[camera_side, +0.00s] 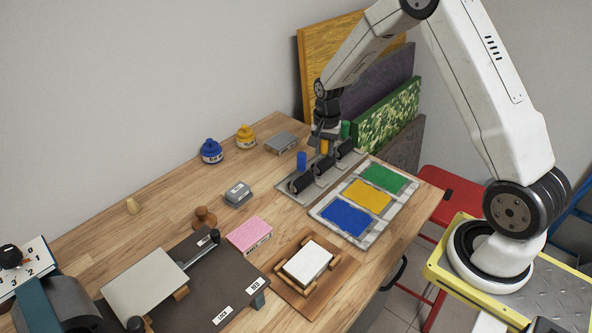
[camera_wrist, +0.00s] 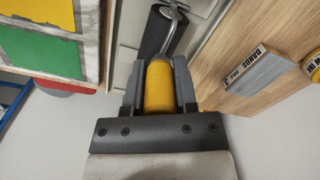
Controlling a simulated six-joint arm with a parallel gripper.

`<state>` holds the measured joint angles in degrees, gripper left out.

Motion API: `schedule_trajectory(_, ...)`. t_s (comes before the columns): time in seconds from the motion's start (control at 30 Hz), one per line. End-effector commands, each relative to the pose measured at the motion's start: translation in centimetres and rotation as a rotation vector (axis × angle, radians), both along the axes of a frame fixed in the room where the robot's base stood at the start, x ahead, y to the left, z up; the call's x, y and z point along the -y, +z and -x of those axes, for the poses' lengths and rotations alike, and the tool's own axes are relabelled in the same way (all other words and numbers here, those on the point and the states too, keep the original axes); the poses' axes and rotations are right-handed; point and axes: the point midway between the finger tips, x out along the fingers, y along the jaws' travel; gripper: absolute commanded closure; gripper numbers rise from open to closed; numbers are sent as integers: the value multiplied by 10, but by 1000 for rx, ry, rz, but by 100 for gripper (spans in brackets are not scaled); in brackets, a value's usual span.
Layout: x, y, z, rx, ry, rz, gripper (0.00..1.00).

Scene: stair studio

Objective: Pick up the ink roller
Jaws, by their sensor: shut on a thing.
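Three ink rollers with black drums and coloured handles are on a grey rack (camera_side: 289,189) on the wooden bench: one with a blue handle (camera_side: 301,161), one with a yellow handle (camera_side: 324,147), one with a green handle (camera_side: 346,129). My gripper (camera_side: 324,139) is at the middle, yellow-handled roller. In the wrist view my gripper (camera_wrist: 159,88) is shut on the yellow handle (camera_wrist: 159,90), one finger on each side. That roller's metal frame and black drum (camera_wrist: 157,33) show beyond the fingers. The drum appears still at the rack; I cannot tell whether it touches it.
A slab with blue, yellow and green ink patches (camera_side: 333,232) lies in front of the rack. Ink jars (camera_side: 211,152) and a grey box (camera_side: 282,143) stand behind left. A wooden block tray (camera_side: 337,283) and a press bed (camera_side: 205,275) are nearer. Coloured panels (camera_side: 388,118) lean behind the rack.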

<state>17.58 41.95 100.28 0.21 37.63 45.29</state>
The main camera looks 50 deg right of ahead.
Motion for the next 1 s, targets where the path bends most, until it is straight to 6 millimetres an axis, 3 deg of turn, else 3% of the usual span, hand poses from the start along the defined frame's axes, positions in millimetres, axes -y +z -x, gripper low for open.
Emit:
schedule_trajectory(0.27,0,7,0,1,0,0,100)
schedule_trajectory(0.53,0,34,0,4,0,1,100)
schedule_trajectory(1.0,-11,87,44,3,0,2,100)
